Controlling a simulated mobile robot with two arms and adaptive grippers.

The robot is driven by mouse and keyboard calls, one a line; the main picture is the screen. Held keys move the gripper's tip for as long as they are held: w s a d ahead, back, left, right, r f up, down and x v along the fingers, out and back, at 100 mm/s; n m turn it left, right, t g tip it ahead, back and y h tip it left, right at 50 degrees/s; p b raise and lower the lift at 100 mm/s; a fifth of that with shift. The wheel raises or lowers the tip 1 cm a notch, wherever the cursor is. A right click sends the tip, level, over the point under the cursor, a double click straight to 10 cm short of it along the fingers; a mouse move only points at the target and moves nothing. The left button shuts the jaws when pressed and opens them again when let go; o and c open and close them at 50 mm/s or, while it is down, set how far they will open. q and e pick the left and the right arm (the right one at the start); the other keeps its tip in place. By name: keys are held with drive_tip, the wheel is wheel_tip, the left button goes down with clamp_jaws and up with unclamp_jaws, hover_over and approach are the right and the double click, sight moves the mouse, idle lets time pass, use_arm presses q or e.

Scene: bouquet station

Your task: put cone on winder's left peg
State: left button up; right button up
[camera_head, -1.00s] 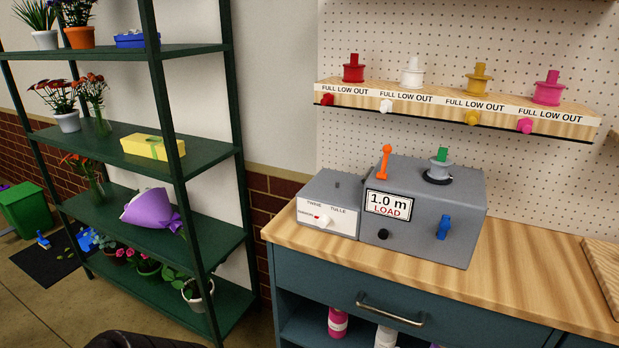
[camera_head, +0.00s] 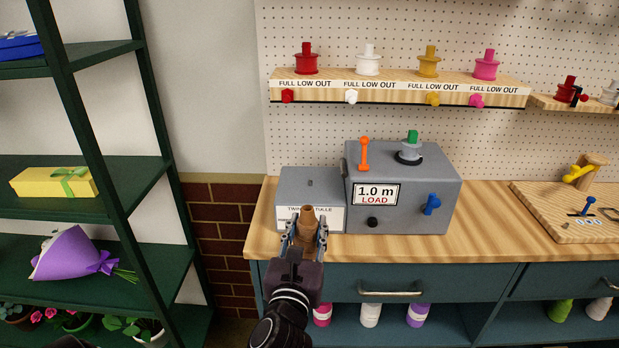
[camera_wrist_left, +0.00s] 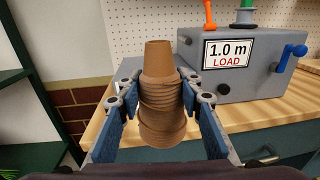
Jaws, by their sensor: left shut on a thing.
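My left gripper (camera_head: 305,238) is shut on a brown cone (camera_head: 307,219) wound with twine-like cord. The cone is upright between the fingers, and it also shows in the left wrist view (camera_wrist_left: 161,93). It is held in front of the winder, a grey machine (camera_head: 415,200) with a lower left box (camera_head: 300,183). A small dark peg (camera_head: 310,183) stands on top of the lower left box. The cone and gripper hide part of the box's twine and tulle label. My right gripper is not in view.
The winder's taller part carries an orange lever (camera_head: 364,153), a green-topped spindle (camera_head: 411,148) and a blue crank (camera_head: 431,204). A shelf (camera_head: 400,88) with several ribbon spools hangs above. A green rack (camera_head: 115,180) stands left.

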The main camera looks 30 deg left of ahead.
use_arm(q)
drive_tip(key=w+a+r+n+g+y+p, duration=0.2)
drive_tip(key=w+a+r+p, duration=0.3)
drive_tip(key=w+r, duration=0.55)
drive_tip(key=w+a+r+n+g+y+p, duration=0.1)
drive_tip(key=w+a+r+n+y+p, duration=0.15)
drive_tip(key=w+a+r, duration=0.75)
drive_tip(key=shift+m, duration=0.45)
drive_tip(key=s+d+f, duration=0.1)
drive_tip(key=f, duration=0.4)
drive_tip(key=s+d+f, duration=0.1)
drive_tip(key=f, duration=0.5)
drive_tip(key=s+d+f, duration=0.1)
drive_tip(key=d+f, duration=0.1)
drive_tip(key=f, duration=0.3)
drive_tip(key=shift+f+p, duration=0.2)
drive_tip(key=shift+p, duration=0.1)
drive_tip(key=shift+w, duration=0.1)
drive_tip(key=o, duration=0.8)
drive_tip(key=shift+f, duration=0.15)
drive_tip(key=o, duration=0.4)
drive_tip(key=shift+o, duration=0.2)
